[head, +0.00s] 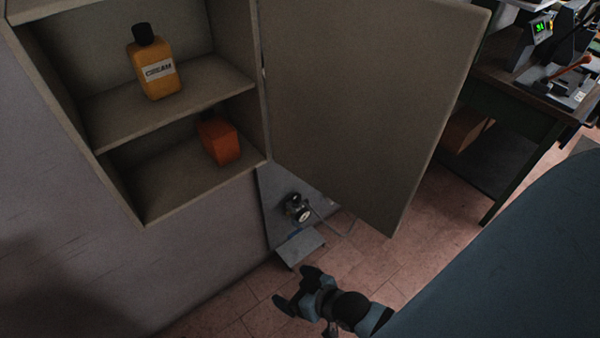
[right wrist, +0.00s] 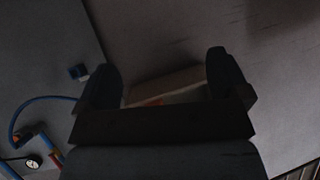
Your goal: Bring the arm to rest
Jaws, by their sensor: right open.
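My right gripper (head: 292,287) is at the lower middle of the head view, below the open cabinet door and above the tiled floor. Its fingers are spread and nothing shows between them as held. In the right wrist view its two dark fingers (right wrist: 163,78) stand apart. My left gripper is in neither view.
A wall cabinet (head: 187,191) with its door (head: 365,100) open holds a yellow CREAM bottle (head: 153,72) above and an orange bottle (head: 219,141) below. A workbench (head: 510,95) with a machine stands at right.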

